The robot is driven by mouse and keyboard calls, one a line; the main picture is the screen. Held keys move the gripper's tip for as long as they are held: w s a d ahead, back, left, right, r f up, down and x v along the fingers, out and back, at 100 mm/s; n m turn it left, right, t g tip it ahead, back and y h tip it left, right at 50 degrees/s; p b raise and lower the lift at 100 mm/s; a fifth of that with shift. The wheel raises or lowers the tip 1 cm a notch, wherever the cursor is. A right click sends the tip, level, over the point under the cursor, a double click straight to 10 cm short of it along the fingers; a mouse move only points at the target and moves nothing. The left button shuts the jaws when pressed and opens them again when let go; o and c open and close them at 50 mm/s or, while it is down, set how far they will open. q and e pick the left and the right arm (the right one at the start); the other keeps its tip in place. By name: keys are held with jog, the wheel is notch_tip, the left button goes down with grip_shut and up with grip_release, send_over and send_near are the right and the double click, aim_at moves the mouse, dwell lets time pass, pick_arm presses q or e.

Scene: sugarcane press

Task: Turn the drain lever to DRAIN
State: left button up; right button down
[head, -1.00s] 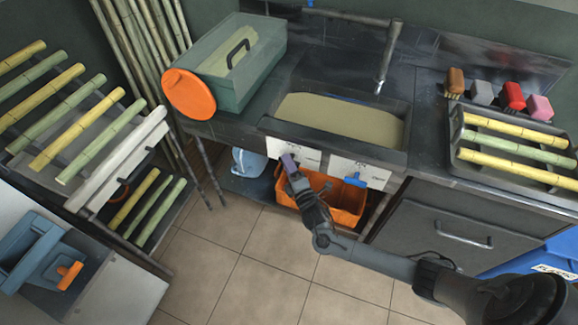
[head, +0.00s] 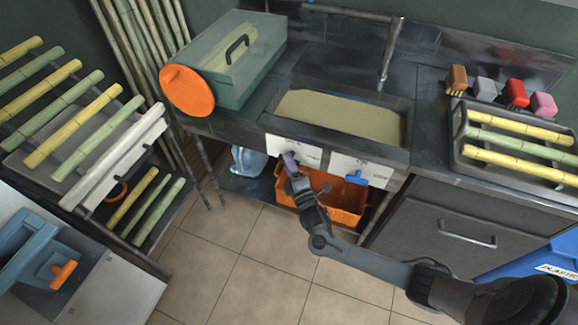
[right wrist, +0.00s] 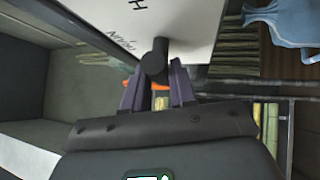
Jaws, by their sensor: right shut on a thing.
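The left white plate (head: 312,154) on the sink front carries the drain lever. In the right wrist view the plate (right wrist: 200,25) has hand lettering that seems to read DRAIN. A dark round knob (right wrist: 153,62) stands out from it, between my fingertips. My right gripper (head: 290,162) is at this plate, and its purple fingers (right wrist: 158,88) are shut on the lever. Something orange shows between the fingers; I cannot tell if it is the lever's handle or the crate behind. The fingers hide most of the lever, so its exact angle is unclear. My left gripper is not in view.
A second white plate (head: 345,165) with a blue lever (head: 356,178) is just to the right. An orange crate (head: 345,204) sits below, beside a light-blue jug (head: 247,160). The sink (head: 340,112) holds murky liquid. The floor in front is clear.

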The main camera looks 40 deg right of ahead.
jog(key=m+g+h+b, duration=0.3)
jog(key=m+h+b, duration=0.3)
jog(key=m, duration=0.3)
jog(key=m+g+h+b, duration=0.4)
jog(key=m+h+b, duration=0.3)
jog(key=m, duration=0.3)
jog(key=m+g+h+b, duration=0.4)
jog(key=m+h+b, duration=0.2)
jog(key=m+b, duration=0.2)
jog(key=shift+w+a+f+m+h, duration=0.1)
jog(key=shift+w+f+m+h, duration=0.1)
jog(key=shift+m, duration=0.35)
jog(key=shift+w+a+f+m+h, duration=0.1)
jog(key=shift+m+h, duration=0.1)
jog(key=shift+m, duration=0.35)
jog(key=shift+r+g, duration=0.1)
jog(key=shift+g, duration=0.5)
jog(key=c, duration=1)
grip_release()
jog(key=shift+d+m, duration=0.1)
jog(key=shift+m, duration=0.2)
jog(key=shift+c, duration=0.2)
jog(key=shift+o, duration=0.3)
jog(key=shift+r, duration=0.1)
